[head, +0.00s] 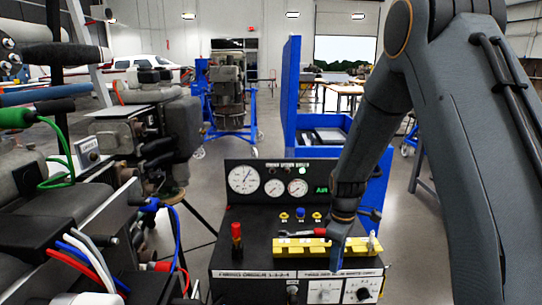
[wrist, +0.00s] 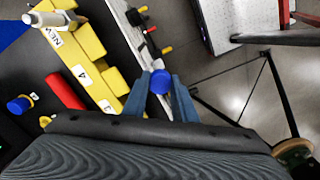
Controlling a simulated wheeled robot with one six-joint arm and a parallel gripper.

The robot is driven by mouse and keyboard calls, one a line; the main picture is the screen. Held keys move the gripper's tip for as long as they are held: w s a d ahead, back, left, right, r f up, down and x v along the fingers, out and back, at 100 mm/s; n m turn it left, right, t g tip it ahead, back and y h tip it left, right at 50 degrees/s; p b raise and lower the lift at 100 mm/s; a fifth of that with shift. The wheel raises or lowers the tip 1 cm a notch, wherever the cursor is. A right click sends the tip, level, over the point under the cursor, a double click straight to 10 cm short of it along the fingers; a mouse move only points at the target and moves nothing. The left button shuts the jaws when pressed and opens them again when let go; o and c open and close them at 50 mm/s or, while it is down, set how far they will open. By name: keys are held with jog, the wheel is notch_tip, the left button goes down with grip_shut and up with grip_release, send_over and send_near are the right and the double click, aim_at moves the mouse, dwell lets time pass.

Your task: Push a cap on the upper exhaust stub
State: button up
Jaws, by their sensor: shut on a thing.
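My gripper (wrist: 161,88) is shut on a blue cap (wrist: 160,81), which shows as a round blue end between its two blue-grey fingertips in the wrist view. In the head view my gripper (head: 337,238) points down at the yellow rack (head: 290,248), and the cap cannot be made out there. The rack also shows in the wrist view (wrist: 88,48), left of the cap, with number labels.
A black gauge panel (head: 268,184) stands behind the rack. A red-topped post (head: 237,238) stands left of the rack. Cables and handles (head: 85,260) crowd the left foreground. A blue cabinet (head: 292,95) stands behind my arm. Open floor (head: 225,165) lies behind the panel.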

jog(key=s+f+m, duration=0.7)
jog(key=f+m, duration=0.1)
jog(key=m, duration=0.3)
jog(key=shift+f, duration=0.35)
jog(key=shift+s, duration=0.2)
